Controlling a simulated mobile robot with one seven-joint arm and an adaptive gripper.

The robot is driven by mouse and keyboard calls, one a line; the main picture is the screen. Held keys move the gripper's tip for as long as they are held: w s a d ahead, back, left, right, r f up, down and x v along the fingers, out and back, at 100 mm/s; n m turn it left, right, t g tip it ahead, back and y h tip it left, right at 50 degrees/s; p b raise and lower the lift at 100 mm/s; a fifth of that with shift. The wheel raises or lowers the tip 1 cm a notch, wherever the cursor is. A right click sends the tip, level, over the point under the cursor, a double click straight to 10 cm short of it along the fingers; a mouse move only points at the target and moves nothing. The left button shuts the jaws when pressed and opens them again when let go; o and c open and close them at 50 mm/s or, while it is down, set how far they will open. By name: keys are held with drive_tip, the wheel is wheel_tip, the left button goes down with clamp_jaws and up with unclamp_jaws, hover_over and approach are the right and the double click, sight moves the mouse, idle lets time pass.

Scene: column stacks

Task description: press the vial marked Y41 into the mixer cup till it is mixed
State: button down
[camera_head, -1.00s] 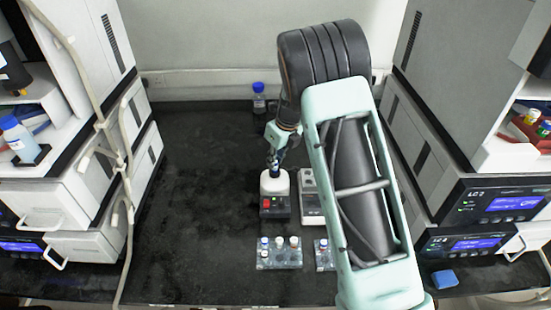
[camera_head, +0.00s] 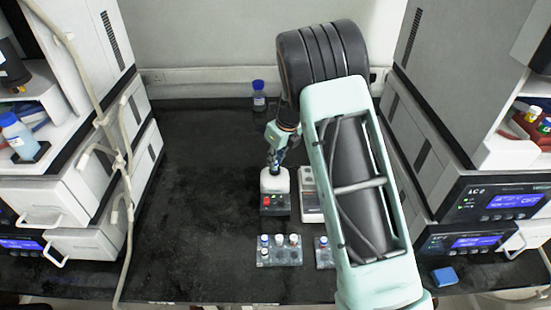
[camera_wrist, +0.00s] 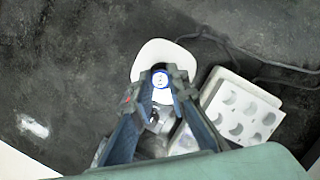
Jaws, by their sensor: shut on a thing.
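A blue-capped vial (camera_wrist: 160,79) is between the fingers of my gripper (camera_wrist: 160,82) in the wrist view. Its marking is too small to read, and its lower part is hidden under the cap and fingers. The mixer, with a rounded white top (camera_wrist: 152,56) and dark base, is directly below the gripper. In the head view the mixer (camera_head: 275,182) stands mid-bench with a red button on its front, and my gripper (camera_head: 274,163) points down onto its top. The cup is hidden, so I cannot tell how deep the vial sits.
A pale block with several round wells (camera_wrist: 243,110) stands right of the mixer. A clear rack of capped vials (camera_head: 279,259) is in front, with another rack (camera_head: 322,262) partly behind my arm. A blue-capped bottle (camera_head: 259,101) stands at the back. The bench on the left is clear.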

drive_tip(key=shift+f, duration=0.35)
idle(2.2)
drive_tip(key=shift+r, duration=0.1)
idle(1.3)
wheel_tip(320, 180, up, 6)
drive_tip(key=p, duration=0.5)
drive_tip(key=shift+d, duration=0.15)
idle(0.4)
